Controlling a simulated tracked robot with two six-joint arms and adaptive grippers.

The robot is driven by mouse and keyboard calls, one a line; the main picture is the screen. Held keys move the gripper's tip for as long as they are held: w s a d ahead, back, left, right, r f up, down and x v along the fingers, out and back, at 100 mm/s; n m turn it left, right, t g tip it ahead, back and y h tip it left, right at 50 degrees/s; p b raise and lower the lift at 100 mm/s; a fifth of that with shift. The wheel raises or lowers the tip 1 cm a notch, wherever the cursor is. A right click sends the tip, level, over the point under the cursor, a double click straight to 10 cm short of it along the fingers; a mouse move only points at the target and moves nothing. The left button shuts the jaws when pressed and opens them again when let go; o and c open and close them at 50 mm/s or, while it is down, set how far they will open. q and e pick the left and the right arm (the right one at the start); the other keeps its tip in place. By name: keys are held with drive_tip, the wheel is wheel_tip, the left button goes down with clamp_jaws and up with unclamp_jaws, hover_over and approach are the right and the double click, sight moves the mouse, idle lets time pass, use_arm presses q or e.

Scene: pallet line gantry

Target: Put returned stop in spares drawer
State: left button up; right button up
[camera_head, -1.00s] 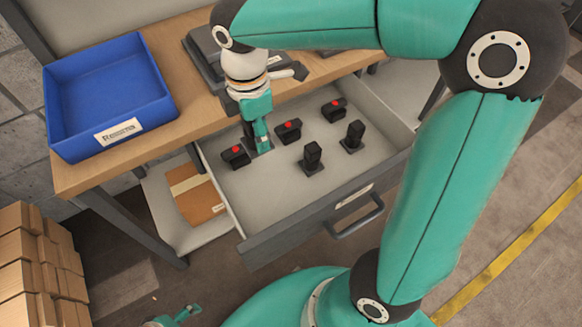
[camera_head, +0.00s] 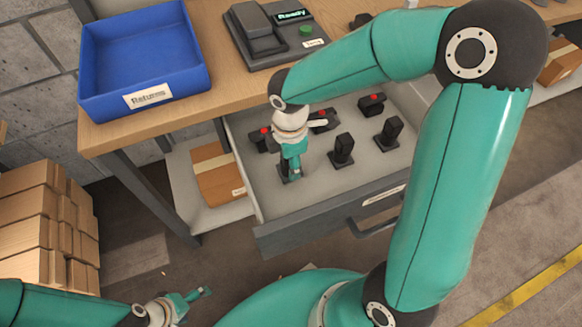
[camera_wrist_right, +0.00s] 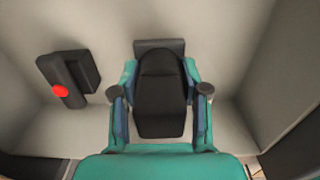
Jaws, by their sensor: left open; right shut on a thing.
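My right gripper (camera_head: 292,172) is shut on a black stop (camera_wrist_right: 160,92), its fingers on both sides of it in the right wrist view. It is low inside the open spares drawer (camera_head: 290,207), toward the left front. The held stop is mostly hidden in the head view; I cannot tell whether it touches the drawer floor. Red-marked stops stand along the back, one (camera_head: 257,142) close behind my gripper; it also shows in the wrist view (camera_wrist_right: 66,78). Two plain black stops (camera_head: 343,148) (camera_head: 389,132) stand to the right. My left gripper (camera_head: 200,295) is open and empty at lower left.
A blue Returns bin (camera_head: 150,99) sits on the wooden bench (camera_head: 107,139), beside a grey device with a lit display (camera_head: 291,15). A cardboard box (camera_head: 213,180) lies on a shelf left of the drawer. Stacked boxes (camera_head: 30,220) stand far left. The drawer handle (camera_head: 372,227) projects forward.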

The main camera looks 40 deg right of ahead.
drive_tip(key=shift+f, duration=1.3)
drive_tip(key=shift+f+b, duration=0.1)
drive_tip(key=shift+b, duration=0.2)
drive_tip(key=o, duration=1.3)
drive_tip(key=shift+w+r+p, duration=0.1)
drive_tip(key=shift+r+p, duration=0.2)
drive_tip(key=shift+r, duration=0.3)
wheel_tip(320, 180, up, 11)
drive_tip(key=p, duration=0.2)
drive_tip(key=shift+p, duration=0.4)
